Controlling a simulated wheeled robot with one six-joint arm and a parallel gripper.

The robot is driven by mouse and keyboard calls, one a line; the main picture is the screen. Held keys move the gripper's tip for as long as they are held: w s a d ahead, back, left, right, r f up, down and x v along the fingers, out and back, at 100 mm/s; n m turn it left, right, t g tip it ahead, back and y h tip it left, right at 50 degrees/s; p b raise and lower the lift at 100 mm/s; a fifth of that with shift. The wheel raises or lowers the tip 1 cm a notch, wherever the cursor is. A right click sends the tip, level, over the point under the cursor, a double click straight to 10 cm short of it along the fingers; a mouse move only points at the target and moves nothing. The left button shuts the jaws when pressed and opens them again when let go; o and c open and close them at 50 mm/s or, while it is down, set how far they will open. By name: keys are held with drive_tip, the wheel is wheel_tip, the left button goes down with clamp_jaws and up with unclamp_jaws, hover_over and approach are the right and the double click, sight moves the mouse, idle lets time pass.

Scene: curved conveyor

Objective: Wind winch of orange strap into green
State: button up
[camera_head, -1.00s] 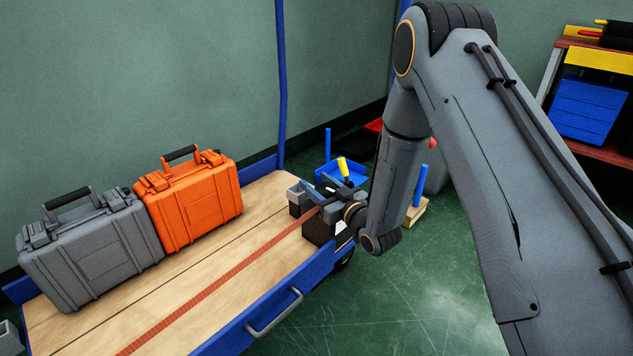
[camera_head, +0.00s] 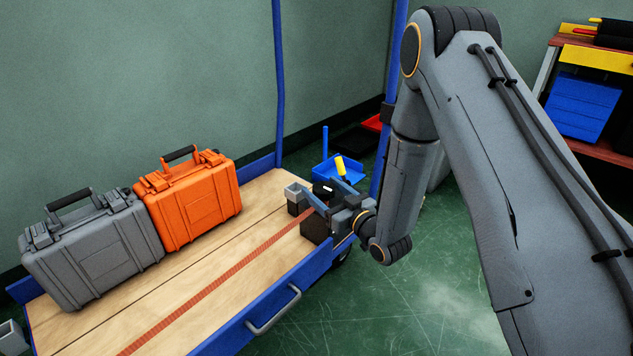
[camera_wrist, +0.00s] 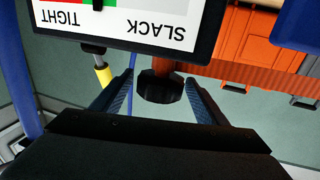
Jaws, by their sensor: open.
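The orange strap (camera_head: 215,282) runs straight along the wooden bed to the dark winch (camera_head: 315,229) at its far right end. My gripper (camera_head: 325,191) is over the winch. In the wrist view my gripper (camera_wrist: 159,84) is open, its two blue-lined fingers on either side of a black faceted knob (camera_wrist: 160,88); I cannot tell whether they touch it. A gauge (camera_wrist: 165,30) shows upside down, reading TIGHT and SLACK, with red, green and pale zones partly cut off.
An orange case (camera_head: 195,205) and a grey case (camera_head: 95,250) stand on the bed's wall side. A yellow handle (camera_head: 341,167) rises behind the winch, near a blue bin (camera_head: 345,175). A blue post (camera_head: 388,140) stands close behind my arm. The green floor at front right is clear.

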sight(330, 195)
drive_tip(key=shift+p+v, duration=0.5)
drive_tip(key=shift+v, duration=1.35)
